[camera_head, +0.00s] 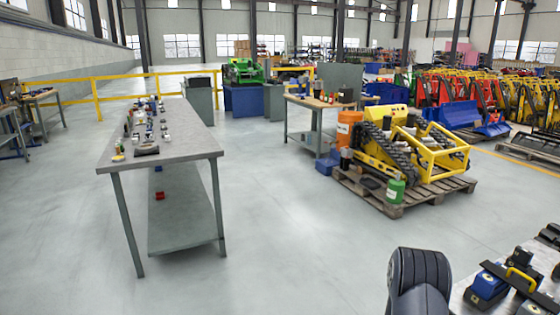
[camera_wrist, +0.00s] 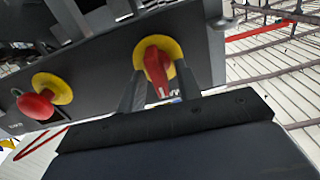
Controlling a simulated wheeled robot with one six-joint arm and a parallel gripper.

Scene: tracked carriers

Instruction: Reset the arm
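My gripper (camera_wrist: 158,80) shows in the wrist view with its two dark fingers spread apart. A red rotary handle (camera_wrist: 155,66) on a round yellow plate lies between the fingertips, on a dark grey panel (camera_wrist: 100,68). The fingers stand on either side of the handle, and I see no clear grip on it; whether either finger touches it I cannot tell. A red push button (camera_wrist: 36,105) on a second yellow plate sits to the left on the same panel. In the head view my gripper is out of sight; only a dark grey part of my arm shows at the bottom right.
In the head view a long grey table (camera_head: 175,142) with small parts stands at left. A yellow tracked machine (camera_head: 400,150) rests on a wooden pallet (camera_head: 425,195). Another table (camera_head: 470,298) with blue and black parts is at the bottom right. The middle floor is clear.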

